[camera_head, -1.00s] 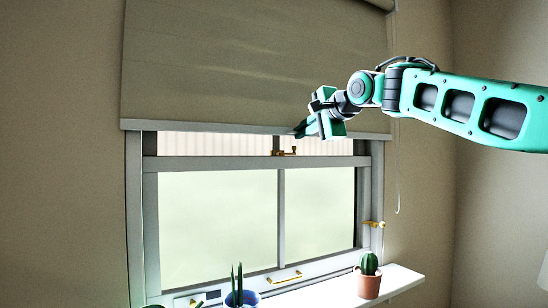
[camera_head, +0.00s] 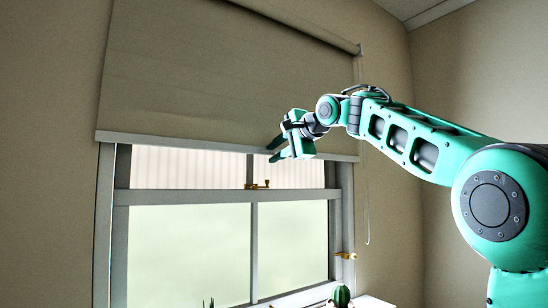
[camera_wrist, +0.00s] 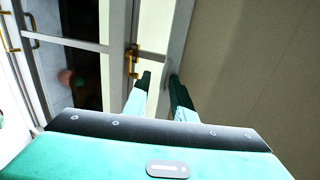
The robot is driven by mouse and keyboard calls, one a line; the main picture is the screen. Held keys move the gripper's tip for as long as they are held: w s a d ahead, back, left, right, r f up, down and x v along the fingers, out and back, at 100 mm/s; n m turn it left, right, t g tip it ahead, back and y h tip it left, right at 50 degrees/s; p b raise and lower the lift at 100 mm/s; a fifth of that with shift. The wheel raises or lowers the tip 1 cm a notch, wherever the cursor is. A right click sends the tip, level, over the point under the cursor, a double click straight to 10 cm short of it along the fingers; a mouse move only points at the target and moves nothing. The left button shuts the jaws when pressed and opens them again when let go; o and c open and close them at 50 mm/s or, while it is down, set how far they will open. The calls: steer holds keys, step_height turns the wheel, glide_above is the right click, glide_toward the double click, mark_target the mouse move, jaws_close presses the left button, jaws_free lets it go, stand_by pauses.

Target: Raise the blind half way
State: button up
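The beige roller blind (camera_head: 210,75) covers the upper part of the window, its pale bottom bar (camera_head: 190,144) just above the upper window rail. My gripper (camera_head: 275,150) is at the bar, right of its middle. The blind's cloth (camera_wrist: 245,60) fills the right of that view. The exact contact is not clear.
A brass latch (camera_head: 257,185) sits on the window rail below the bar; it also shows in the wrist view (camera_wrist: 132,62). A cord (camera_head: 367,210) hangs at the right. A potted cactus (camera_head: 341,296) stands on the sill. A wall corner is at the right.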

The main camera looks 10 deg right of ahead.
steer(key=shift+s, duration=0.1)
steer(key=v, duration=1)
steer(key=shift+s, duration=0.2)
steer(key=shift+d, duration=0.1)
steer(key=s+d+f+n+g+h, duration=0.1)
steer(key=s+d+f+g+h, duration=0.3)
steer(key=f, duration=0.6)
steer(key=s+d+f+y, duration=0.1)
steer(key=s+d+f, duration=0.1)
steer(key=d+f, duration=0.6)
steer(key=s+d+f+n+g+h, duration=0.1)
steer(key=s+d+f+g+h, duration=0.2)
steer(key=f, duration=0.9)
steer(key=s+d+f+n+g+y, duration=0.1)
steer(key=s+f+n+g, duration=0.4)
steer(key=s+f, duration=2.4)
steer(key=s+d+g, duration=0.1)
steer(key=s+g, duration=0.1)
steer(key=shift+s+d, duration=0.2)
steer(key=shift+s, duration=0.2)
